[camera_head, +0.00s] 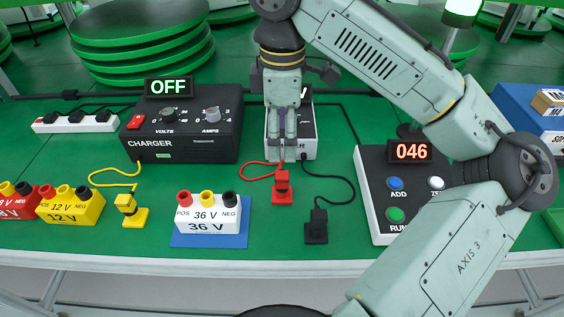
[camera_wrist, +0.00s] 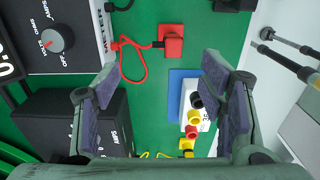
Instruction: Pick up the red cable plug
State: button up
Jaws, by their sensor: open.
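The red cable plug (camera_head: 282,187) stands on a small red base on the green tabletop, its red cable looping away to the left. It also shows in the wrist view (camera_wrist: 173,42), near the top, beyond the fingertips. My gripper (camera_head: 283,158) is above and behind the plug in the head view, in front of a white-and-black box. In the wrist view my gripper (camera_wrist: 158,70) is open, its two dark-padded fingers wide apart with nothing between them. The gap between gripper and plug cannot be judged exactly.
A black plug (camera_head: 316,226) stands right of the red plug, and a yellow plug (camera_head: 127,205) further left. A white 36 V battery (camera_head: 208,226) sits on a blue mat nearby. The charger (camera_head: 195,140) stands behind left; a counter panel (camera_head: 372,165) stands right.

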aim_at(282, 171)
jog(key=f, duration=0.7)
jog(key=s+f, duration=0.1)
jog(key=f, duration=0.2)
jog(key=shift+f, duration=0.25)
jog(key=shift+c, duration=0.3)
jog(key=c, duration=1)
